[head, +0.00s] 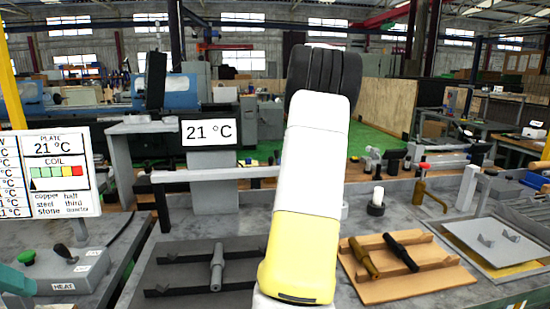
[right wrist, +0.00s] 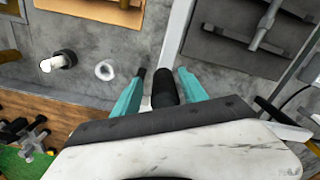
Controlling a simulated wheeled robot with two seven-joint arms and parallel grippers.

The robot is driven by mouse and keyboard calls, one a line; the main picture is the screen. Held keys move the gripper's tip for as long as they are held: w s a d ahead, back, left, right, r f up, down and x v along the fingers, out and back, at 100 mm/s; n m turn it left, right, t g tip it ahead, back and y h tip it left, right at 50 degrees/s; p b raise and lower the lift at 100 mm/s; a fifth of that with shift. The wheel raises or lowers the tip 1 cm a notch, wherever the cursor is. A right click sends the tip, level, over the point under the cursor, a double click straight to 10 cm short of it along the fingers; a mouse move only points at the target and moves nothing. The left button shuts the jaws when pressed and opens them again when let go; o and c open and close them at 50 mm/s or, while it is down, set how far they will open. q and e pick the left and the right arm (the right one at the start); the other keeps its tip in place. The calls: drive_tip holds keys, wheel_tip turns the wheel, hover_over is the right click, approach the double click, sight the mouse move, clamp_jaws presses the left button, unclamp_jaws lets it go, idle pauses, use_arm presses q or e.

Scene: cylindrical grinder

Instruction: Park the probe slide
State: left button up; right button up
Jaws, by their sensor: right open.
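In the right wrist view, my right gripper (right wrist: 163,76) is open. Its two teal fingers stand on either side of a black cylindrical knob (right wrist: 165,90); contact cannot be told. A pale bar (right wrist: 180,35) runs away from the knob over the grey bench. In the head view, a pale horizontal bar (head: 215,173) crosses in front of a grey post, and its right end goes behind my white and yellow right arm. That arm hides the right gripper and the knob there. A teal tip of my left gripper (head: 15,281) shows at the left edge; its opening cannot be judged.
A dark tray (head: 180,250) with a grey part and a wooden tray (head: 430,286) with brown and black parts lie on the bench. A black-based white cylinder (head: 376,200) stands behind. A HEAT box (head: 70,270) is at left, a 21 °C display (head: 209,132) behind the bar.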

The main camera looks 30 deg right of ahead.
wheel_tip(320, 180, up, 8)
drive_tip(key=shift+f, duration=0.1)
idle(0.7)
